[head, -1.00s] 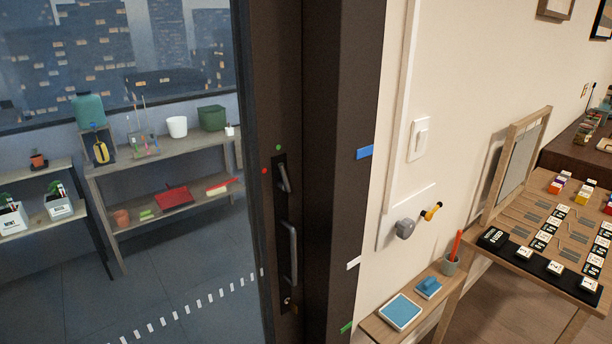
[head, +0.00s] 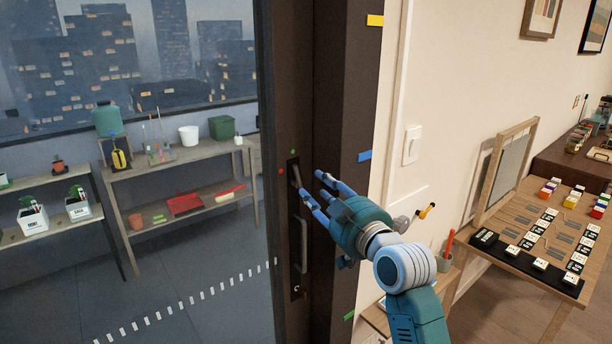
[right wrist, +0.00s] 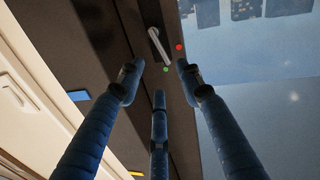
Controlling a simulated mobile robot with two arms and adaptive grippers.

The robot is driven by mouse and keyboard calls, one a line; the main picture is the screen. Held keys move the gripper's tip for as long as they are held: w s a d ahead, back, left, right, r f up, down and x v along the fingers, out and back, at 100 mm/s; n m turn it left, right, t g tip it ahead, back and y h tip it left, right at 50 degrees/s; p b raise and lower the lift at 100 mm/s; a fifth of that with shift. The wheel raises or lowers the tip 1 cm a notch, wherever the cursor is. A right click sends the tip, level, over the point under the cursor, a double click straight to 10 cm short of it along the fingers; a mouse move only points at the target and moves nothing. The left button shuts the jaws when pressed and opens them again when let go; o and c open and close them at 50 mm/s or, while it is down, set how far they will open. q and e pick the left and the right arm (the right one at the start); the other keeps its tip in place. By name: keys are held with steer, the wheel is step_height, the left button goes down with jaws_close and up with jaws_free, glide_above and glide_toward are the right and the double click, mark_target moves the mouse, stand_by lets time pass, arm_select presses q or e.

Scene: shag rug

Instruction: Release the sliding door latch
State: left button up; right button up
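The sliding door's dark frame (head: 284,110) holds a recessed plate with a small grey latch lever (head: 295,174) above a long pull handle (head: 303,246). The lever is tilted, with a green dot (head: 293,152) above it and a red dot (head: 281,171) to its left. My right gripper (head: 310,184) is at the lever's right side, its blue fingers spread and empty. In the right wrist view the lever (right wrist: 158,44) shows beyond the open fingertips (right wrist: 160,74), apparently not touched. My left gripper is not in view.
A dark door post with blue tape (head: 365,156) and yellow tape (head: 375,20) stands just right of the latch. A light switch (head: 411,145) and wall-mounted items are behind my right arm. A table (head: 540,290) with small blocks stands at right. Shelves show behind the glass.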

steer(key=p, duration=0.2)
glide_toward(303, 176)
steer(key=w+a+r, duration=0.2)
steer(key=a+r, duration=0.2)
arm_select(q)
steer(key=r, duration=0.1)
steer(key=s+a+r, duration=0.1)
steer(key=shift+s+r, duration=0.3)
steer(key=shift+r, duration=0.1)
arm_select(e)
steer(key=shift+w+f, duration=0.2)
steer(key=shift+f, duration=0.15)
